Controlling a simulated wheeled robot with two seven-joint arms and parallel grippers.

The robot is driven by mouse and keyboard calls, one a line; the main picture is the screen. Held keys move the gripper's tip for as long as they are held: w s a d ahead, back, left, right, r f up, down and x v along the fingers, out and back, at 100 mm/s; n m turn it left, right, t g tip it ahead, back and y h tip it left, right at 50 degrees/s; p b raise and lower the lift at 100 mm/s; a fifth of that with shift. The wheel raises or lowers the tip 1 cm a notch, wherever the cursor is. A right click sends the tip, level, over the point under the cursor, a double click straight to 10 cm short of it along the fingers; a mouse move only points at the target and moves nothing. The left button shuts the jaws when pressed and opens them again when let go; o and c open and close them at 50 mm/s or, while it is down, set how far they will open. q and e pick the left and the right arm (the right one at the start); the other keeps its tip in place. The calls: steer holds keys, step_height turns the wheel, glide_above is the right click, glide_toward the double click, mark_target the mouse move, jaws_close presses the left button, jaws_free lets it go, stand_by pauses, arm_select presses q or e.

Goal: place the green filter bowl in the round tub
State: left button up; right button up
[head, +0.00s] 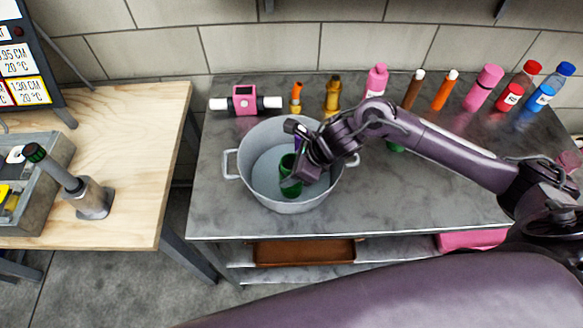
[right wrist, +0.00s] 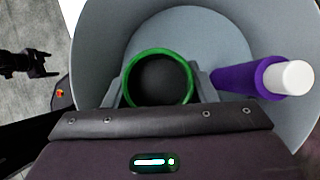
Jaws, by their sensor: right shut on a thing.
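The round tub (head: 232,163) is a grey metal pot with two side handles, standing on the grey bench. The green filter bowl (head: 289,184) is upright inside the tub's opening; in the right wrist view its round green rim (right wrist: 190,82) shows between the fingers. My right gripper (head: 293,176) reaches in from the right and is shut on the bowl. Whether the bowl touches the tub's floor cannot be told. A purple cylinder with a white cap (right wrist: 240,81) is beside the bowl, within the tub's outline. My left gripper is not in the head view.
A pink-and-white fitting (head: 244,100) and several bottles, including an orange one (head: 446,91), stand along the back of the bench. A green thing (head: 396,148) is partly hidden under my right arm. A wooden table (head: 130,150) with a grey crate (head: 50,220) is at left.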

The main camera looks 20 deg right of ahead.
steer(key=o, duration=1)
steer(key=shift+f, duration=0.1)
steer(key=b+v, duration=0.1)
steer(key=v, duration=1.1)
steer(key=shift+b, duration=0.3)
